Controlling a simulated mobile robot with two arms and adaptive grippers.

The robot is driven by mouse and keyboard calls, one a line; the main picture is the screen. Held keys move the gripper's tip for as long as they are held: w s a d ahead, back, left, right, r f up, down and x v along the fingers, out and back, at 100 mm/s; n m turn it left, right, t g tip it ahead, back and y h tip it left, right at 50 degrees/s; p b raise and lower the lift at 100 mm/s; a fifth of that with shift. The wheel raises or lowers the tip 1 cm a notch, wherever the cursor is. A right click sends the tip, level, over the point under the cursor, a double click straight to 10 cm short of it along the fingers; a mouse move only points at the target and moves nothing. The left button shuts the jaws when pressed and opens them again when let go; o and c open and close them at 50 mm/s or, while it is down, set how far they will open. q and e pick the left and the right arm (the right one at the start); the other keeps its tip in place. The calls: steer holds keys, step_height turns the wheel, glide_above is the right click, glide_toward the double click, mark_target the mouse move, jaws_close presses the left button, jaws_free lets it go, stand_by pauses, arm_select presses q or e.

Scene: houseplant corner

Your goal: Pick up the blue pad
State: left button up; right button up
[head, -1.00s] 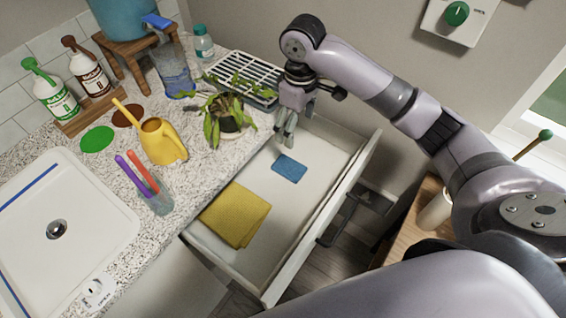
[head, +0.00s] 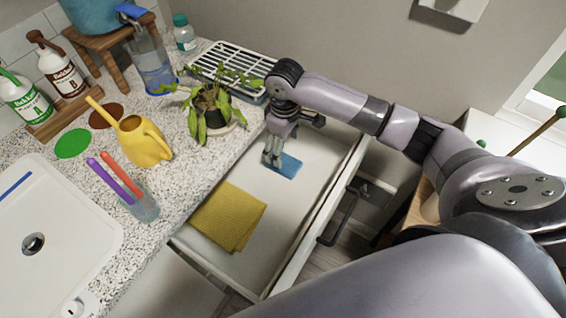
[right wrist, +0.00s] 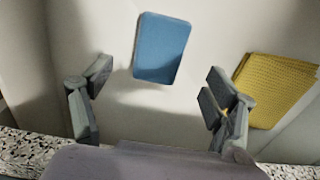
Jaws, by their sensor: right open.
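The blue pad (head: 286,165) lies flat on the floor of the open drawer (head: 262,183). My right gripper (head: 271,162) is inside the drawer, above and just left of the pad, and partly covers its left end. In the right wrist view the whole pad (right wrist: 162,48) shows beyond the open, empty fingers (right wrist: 158,95), roughly centred between them and apart from both. My left gripper is not in view.
A potted plant (head: 213,110) stands on the counter close to my right gripper.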

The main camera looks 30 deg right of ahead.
mark_target(284, 163)
steer(key=shift+f, duration=3.45)
steer(key=shift+c, duration=0.4)
steer(key=c, duration=1.1)
steer(key=shift+c, duration=0.2)
step_height(284, 163, up, 20)
